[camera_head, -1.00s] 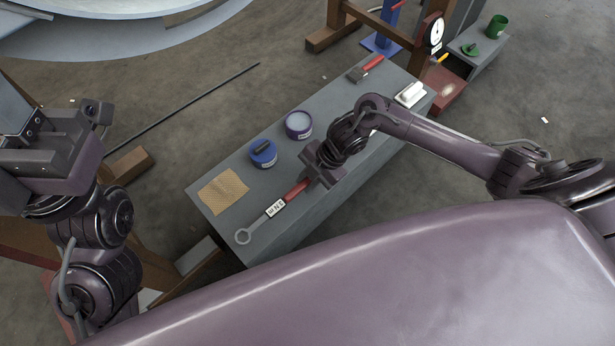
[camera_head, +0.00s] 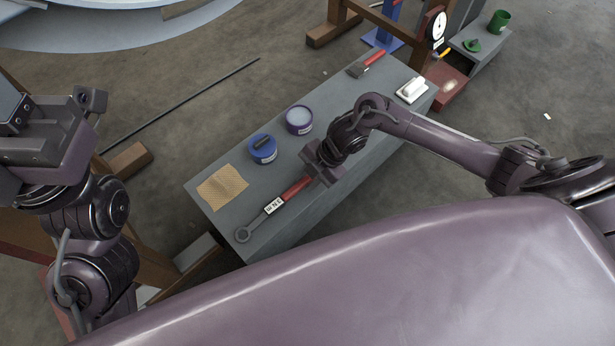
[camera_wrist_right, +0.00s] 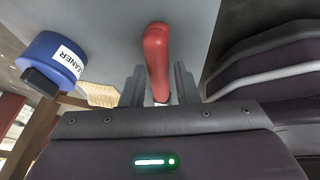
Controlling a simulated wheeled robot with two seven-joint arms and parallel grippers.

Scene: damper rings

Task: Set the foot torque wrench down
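The foot torque wrench (camera_head: 273,205) lies along the front left of the grey bench, its ring end (camera_head: 243,233) near the bench's left edge. It looks flat on the bench top. Its red handle (camera_head: 297,187) runs to my right gripper (camera_head: 314,177), which is low over it. In the right wrist view the red handle (camera_wrist_right: 156,60) stands between the two fingers of the right gripper (camera_wrist_right: 160,88), with narrow gaps seeming to show on both sides. My left gripper (camera_head: 45,140) is off the bench at the left; its fingertips are not clear.
On the grey bench (camera_head: 225,218) are a tan patterned pad (camera_head: 222,187), a blue tin (camera_head: 263,150), a purple-rimmed tub (camera_head: 299,120), a red-handled brush (camera_head: 366,65) and a white block (camera_head: 412,90). A dial gauge (camera_head: 438,28) stands beyond. The blue tin (camera_wrist_right: 52,62) is near the right gripper.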

